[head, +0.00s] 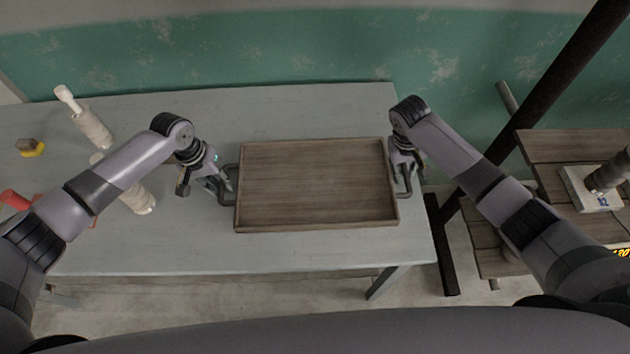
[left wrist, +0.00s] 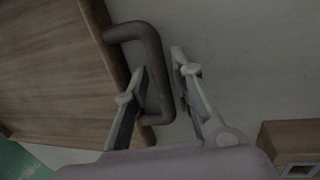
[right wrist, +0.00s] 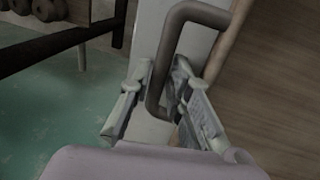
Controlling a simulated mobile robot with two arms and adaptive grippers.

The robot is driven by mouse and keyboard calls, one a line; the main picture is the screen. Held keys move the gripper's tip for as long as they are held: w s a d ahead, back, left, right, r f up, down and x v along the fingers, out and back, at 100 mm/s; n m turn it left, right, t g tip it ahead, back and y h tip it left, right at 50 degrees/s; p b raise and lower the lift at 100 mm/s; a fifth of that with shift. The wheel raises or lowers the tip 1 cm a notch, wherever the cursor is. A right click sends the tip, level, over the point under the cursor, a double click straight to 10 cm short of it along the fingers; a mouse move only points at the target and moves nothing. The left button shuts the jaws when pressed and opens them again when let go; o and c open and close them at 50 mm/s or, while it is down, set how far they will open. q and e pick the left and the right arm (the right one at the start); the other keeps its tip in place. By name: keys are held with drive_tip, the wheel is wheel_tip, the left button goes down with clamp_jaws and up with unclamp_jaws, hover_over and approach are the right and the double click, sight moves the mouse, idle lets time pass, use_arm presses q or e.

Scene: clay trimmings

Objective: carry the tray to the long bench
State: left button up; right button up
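The tray (head: 315,228) is a brown wooden rectangle with a low rim and a dark bent handle at each short end. It is empty and appears to rest flat on the pale grey-blue table (head: 300,252). My left gripper (head: 222,181) is at the left handle; in the left wrist view its fingers stand apart on either side of the handle's bar (left wrist: 155,62). My right gripper (head: 405,168) is at the right handle; in the right wrist view its fingers are also apart, with the bar (right wrist: 167,65) between them. I cannot tell which surface is the long bench.
Two pale cylindrical items (head: 93,128), a yellow and brown block (head: 31,147) and a red item (head: 14,199) are on the table's left. A brown slatted wooden table (head: 560,146) with a pale box (head: 590,192) stands right. A dark post (head: 560,75) rises between.

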use_arm(q)
drive_tip(key=shift+c, duration=0.4)
use_arm(e)
drive_tip(key=shift+c, duration=0.4)
use_arm(q)
drive_tip(key=c, duration=0.4)
use_arm(e)
clamp_jaws()
use_arm(q)
clamp_jaws()
drive_tip(key=shift+r, duration=0.1)
